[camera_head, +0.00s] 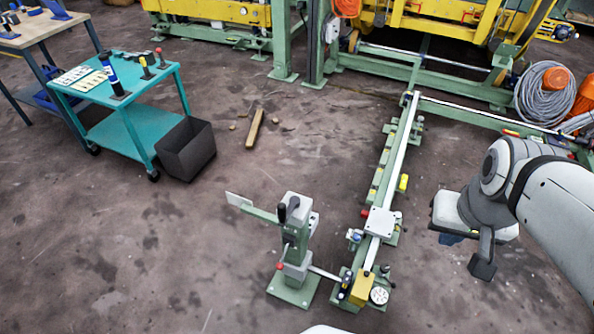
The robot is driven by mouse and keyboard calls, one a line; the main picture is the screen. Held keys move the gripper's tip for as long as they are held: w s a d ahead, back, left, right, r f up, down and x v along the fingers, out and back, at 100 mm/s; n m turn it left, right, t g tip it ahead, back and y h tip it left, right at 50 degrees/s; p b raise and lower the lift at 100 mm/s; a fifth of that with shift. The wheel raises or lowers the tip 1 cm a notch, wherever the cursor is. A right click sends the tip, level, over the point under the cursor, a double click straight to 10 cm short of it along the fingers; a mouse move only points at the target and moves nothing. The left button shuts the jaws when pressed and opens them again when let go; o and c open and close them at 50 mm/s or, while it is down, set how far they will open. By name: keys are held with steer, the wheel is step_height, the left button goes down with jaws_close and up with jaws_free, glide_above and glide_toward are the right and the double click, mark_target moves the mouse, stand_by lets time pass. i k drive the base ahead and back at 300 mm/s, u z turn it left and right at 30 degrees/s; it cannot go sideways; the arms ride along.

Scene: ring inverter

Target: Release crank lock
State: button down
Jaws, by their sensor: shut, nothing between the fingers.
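A green crank stand (296,255) with a grey head stands on the floor at the lower middle. A black crank handle (282,213) shows on its upper left side. A small red knob (279,266) sticks out low on its left; I cannot tell whether this is the crank lock or how it is set. A rod (325,274) joins the stand to the rail on its right. My gripper (482,266) is shut and empty, pointing down over bare floor, well to the right of the stand and apart from it.
A long green rail (392,160) with a grey block (381,222) lies between my gripper and the stand. A yellow block and a dial (379,295) are at its near end. A teal cart (125,100), a dark bin (186,150) and a wooden bar (255,129) are further left.

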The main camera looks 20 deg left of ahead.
mark_target(280, 266)
steer(key=u, duration=0.7)
steer(key=k, duration=1.05)
steer(key=u, duration=0.7)
steer(key=i, duration=1)
steer(key=u, duration=0.1)
